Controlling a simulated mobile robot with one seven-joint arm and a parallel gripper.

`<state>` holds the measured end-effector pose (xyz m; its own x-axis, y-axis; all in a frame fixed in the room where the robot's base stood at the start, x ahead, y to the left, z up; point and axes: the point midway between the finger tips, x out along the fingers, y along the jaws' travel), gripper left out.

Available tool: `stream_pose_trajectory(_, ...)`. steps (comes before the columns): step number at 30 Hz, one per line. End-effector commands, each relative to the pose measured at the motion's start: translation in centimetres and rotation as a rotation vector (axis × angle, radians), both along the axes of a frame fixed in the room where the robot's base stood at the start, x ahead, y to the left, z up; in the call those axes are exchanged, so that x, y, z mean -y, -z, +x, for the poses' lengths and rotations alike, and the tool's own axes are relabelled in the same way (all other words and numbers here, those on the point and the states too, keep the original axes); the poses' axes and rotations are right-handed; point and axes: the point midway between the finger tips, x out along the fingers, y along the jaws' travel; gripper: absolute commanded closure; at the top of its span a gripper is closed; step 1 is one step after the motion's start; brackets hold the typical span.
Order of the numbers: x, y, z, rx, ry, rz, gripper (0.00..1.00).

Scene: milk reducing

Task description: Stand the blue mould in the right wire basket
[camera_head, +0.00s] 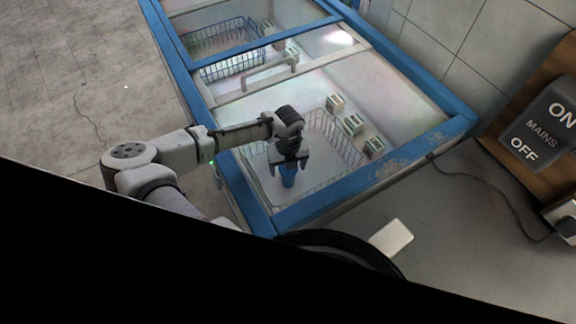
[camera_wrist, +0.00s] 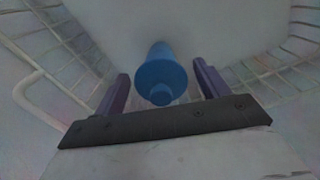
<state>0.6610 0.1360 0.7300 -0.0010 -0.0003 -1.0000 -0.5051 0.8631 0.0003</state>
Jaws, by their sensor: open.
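The blue mould (camera_head: 289,172) stands inside the right wire basket (camera_head: 346,152), near the basket's front side in the head view. In the wrist view the blue mould (camera_wrist: 160,74) appears as a round, stepped blue body between the fingers. My gripper (camera_head: 289,161) is directly above the mould, pointing down. In the wrist view my gripper (camera_wrist: 163,88) is open, with a visible gap between each finger and the mould. The mould looks upright. Its base is hard to make out, so I cannot tell for sure whether it touches the basket floor.
A blue-framed chest (camera_head: 440,133) surrounds the basket. Several small pale blocks (camera_head: 353,124) line its inner right side. A left wire basket (camera_head: 230,64) lies farther back beyond a divider. A MAINS switch box (camera_head: 543,125) is on the right.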

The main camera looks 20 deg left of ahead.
Motion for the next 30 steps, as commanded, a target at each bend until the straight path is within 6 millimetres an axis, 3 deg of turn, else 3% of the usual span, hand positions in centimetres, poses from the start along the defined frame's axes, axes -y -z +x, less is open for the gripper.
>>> stream_pose_trajectory(5,-0.1,-2.3,0.0,0.003,0.0,0.002,0.26)
stream_pose_trajectory(12,-0.1,-7.6,0.1,0.004,0.001,0.001,0.26)
stream_pose_trajectory(18,0.0,-10.8,0.1,0.002,0.001,0.0,0.26)
stream_pose_trajectory(30,0.0,-12.1,0.0,0.001,0.001,0.0,0.26)
